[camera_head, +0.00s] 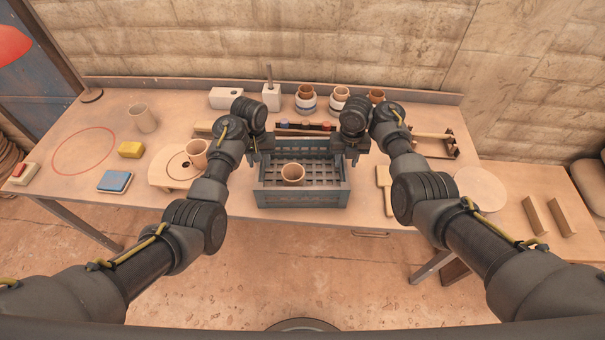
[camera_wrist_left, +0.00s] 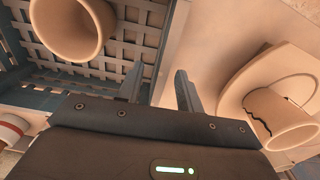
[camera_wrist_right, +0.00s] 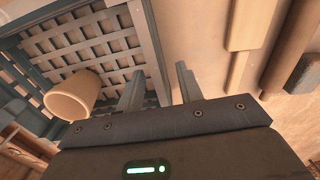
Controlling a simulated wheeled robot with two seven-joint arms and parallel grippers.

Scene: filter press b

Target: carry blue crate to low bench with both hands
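The blue crate (camera_head: 303,198) with slatted walls stands on the table near its front edge, with a brown cup (camera_head: 293,173) inside. My left gripper (camera_head: 260,154) is at the crate's left wall and my right gripper (camera_head: 350,154) at its right wall. In the left wrist view the fingers (camera_wrist_left: 160,88) are apart, with the crate wall's edge (camera_wrist_left: 169,50) between them. In the right wrist view the fingers (camera_wrist_right: 160,88) are also apart around the line of the wall (camera_wrist_right: 152,50). Contact cannot be told. The low bench (camera_head: 520,222) is at the right.
Two wooden strips (camera_head: 547,216) stand on the low bench. A round board with a cup (camera_head: 197,153) is left of the crate; a wooden paddle (camera_head: 385,188) and pale disc (camera_head: 481,188) are right. Cups and white blocks line the back. Floor in front is clear.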

